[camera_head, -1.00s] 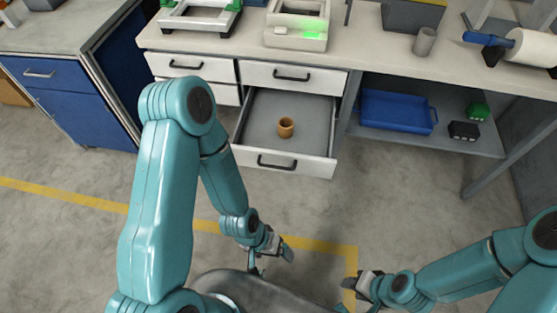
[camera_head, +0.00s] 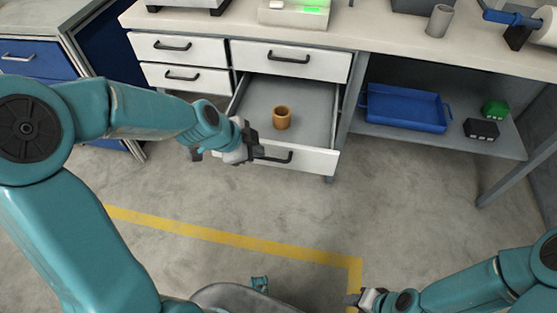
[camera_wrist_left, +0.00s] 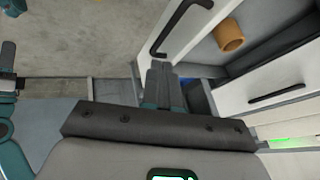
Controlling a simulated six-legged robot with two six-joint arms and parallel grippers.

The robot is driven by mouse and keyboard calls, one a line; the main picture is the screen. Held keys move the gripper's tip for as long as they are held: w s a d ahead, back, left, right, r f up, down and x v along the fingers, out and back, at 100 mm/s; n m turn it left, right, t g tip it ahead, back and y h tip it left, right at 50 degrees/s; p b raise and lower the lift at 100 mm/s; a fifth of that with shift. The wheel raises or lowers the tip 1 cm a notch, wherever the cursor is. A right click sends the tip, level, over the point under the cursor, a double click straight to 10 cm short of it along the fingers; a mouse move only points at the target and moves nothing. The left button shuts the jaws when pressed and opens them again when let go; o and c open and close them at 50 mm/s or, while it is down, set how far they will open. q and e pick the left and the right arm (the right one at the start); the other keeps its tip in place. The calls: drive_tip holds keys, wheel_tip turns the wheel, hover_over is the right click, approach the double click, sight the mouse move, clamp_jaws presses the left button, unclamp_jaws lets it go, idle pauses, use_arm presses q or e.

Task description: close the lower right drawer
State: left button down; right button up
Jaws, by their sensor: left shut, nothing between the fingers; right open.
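The lower right drawer (camera_head: 318,160) is pulled out, with a white front and a black bar handle (camera_head: 277,158). A small orange-brown cup (camera_head: 282,118) stands upright inside it. In the left wrist view the cup (camera_wrist_left: 228,36) and the handle (camera_wrist_left: 180,28) also show. My left gripper (camera_head: 257,146) appears at the left part of the drawer front, near the handle; contact cannot be told. It is shut and empty, its fingers (camera_wrist_left: 160,78) together in the wrist view. My right gripper (camera_head: 356,300) is low at the bottom of the head view, away from the drawer, and open.
Closed white drawers (camera_head: 290,60) sit above and to the left of the open one. A blue tray (camera_head: 405,108) and small green (camera_head: 494,110) and black (camera_head: 481,129) objects lie on the shelf at right. The floor (camera_head: 400,210) in front is clear.

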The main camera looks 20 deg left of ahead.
use_arm(q)
drive_tip(key=w+r+m, duration=0.1)
drive_tip(key=r, duration=0.1)
drive_tip(key=b, duration=0.2)
approach(282, 152)
drive_tip(key=shift+m+t, duration=0.3)
drive_tip(key=shift+t, duration=0.1)
drive_tip(key=x, duration=0.4)
drive_tip(key=shift+s+d+f, duration=0.1)
drive_tip(key=shift+s+f, duration=0.05)
drive_tip(key=shift+f, duration=0.35)
use_arm(e)
drive_tip(key=f, duration=0.3)
drive_tip(key=shift+w+d+f, duration=0.15)
drive_tip(key=shift+w+f, duration=0.05)
drive_tip(key=shift+w, duration=0.1)
